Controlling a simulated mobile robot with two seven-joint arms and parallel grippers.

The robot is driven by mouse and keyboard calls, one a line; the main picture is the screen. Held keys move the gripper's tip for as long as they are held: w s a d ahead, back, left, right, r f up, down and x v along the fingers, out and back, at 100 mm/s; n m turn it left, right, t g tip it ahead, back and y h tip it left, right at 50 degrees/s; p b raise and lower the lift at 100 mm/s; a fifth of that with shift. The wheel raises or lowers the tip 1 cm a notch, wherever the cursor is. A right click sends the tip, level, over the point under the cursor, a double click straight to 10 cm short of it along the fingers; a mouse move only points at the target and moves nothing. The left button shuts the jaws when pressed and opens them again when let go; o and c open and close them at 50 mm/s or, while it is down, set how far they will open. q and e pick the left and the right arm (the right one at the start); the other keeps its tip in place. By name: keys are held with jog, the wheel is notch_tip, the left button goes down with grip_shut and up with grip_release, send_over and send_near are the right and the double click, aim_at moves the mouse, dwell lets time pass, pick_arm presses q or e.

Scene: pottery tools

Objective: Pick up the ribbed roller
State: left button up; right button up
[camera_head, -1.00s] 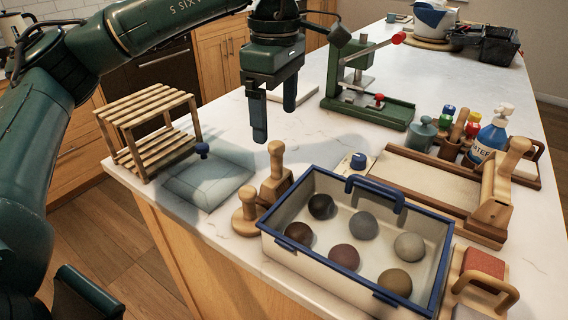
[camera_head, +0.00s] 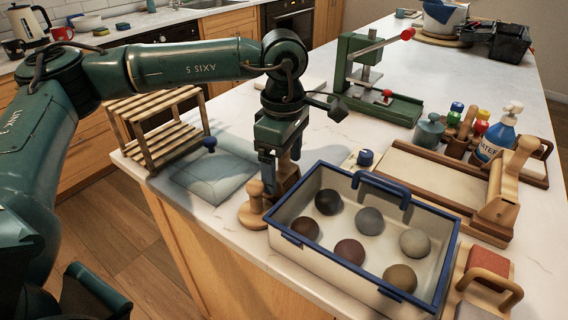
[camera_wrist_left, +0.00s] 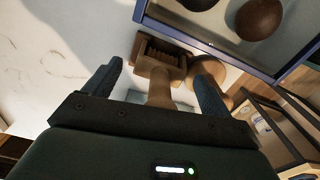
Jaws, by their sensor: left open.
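A wooden tool with an upright handle and a dark ribbed head, which looks to be the ribbed roller (camera_head: 287,182), stands on the white counter left of the clay tray. In the left wrist view, the ribbed roller (camera_wrist_left: 158,88) shows its handle between the fingers and its ridged head beyond. My left gripper (camera_head: 281,164) is open and pointing down over it, with one finger on each side of the handle; its fingers also show in the wrist view (camera_wrist_left: 157,72). I see gaps between fingers and handle. In the head view the gripper partly hides the roller. My right gripper is not in view.
A round-based wooden tool (camera_head: 254,208) stands close beside the roller. The blue-rimmed tray (camera_head: 283,243) with several clay balls is just right. A wooden rack (camera_head: 160,128) and a pale, translucent slab (camera_head: 208,180) lie left. A green press (camera_head: 375,100) stands behind.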

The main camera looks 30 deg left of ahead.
pick_arm(q)
jog(key=c, duration=1.1)
